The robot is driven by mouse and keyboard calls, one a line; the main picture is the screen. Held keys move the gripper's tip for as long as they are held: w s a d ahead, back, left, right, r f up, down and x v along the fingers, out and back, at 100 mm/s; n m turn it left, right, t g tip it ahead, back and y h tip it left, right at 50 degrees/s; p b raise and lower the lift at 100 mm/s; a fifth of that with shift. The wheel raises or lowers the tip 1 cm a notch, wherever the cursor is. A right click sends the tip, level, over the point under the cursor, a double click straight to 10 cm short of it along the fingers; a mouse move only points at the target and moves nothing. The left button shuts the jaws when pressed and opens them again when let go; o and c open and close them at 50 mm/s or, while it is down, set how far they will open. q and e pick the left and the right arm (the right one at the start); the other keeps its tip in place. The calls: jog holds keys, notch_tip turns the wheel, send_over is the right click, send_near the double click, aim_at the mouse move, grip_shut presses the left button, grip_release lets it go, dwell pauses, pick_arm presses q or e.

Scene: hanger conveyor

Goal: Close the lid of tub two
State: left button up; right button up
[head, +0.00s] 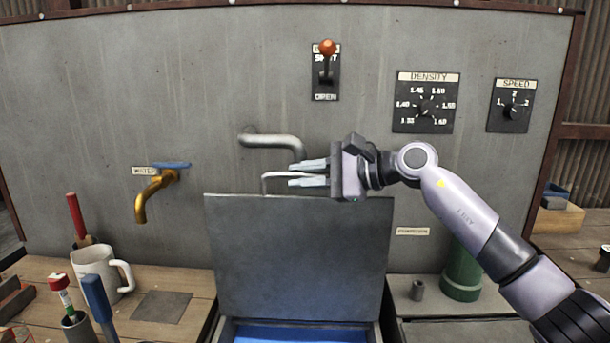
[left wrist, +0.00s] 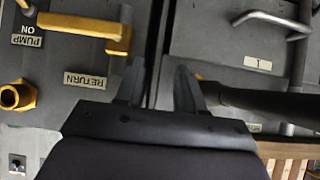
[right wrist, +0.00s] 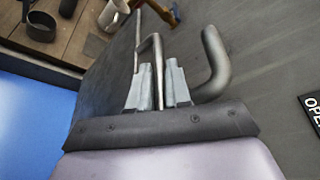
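A grey lid (head: 300,260) stands raised against the wall panel, above a tub with blue inside (head: 300,333). No number shows on it in the head view. A bent metal handle (head: 275,176) is at its top edge. My right gripper (head: 308,174) has its fingers on either side of the handle bar. In the right wrist view the handle (right wrist: 157,60) runs closely between the fingers, with the blue tub interior (right wrist: 35,115) at left. My left gripper (left wrist: 160,85) is outside the head view; its fingers are apart with nothing between them, beside a grey lid labelled 1 (left wrist: 240,50).
A curved grey pipe (head: 272,142) juts from the wall behind the handle. A brass tap (head: 148,195) is left, above a white mug (head: 95,270). A green cylinder (head: 462,272) stands right. Yellow pump and return fittings (left wrist: 85,30) are near my left gripper.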

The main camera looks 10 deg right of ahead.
pick_arm(q)
jog(key=shift+f, duration=0.2)
pick_arm(e)
jog(key=shift+s+f, duration=0.1)
grip_shut()
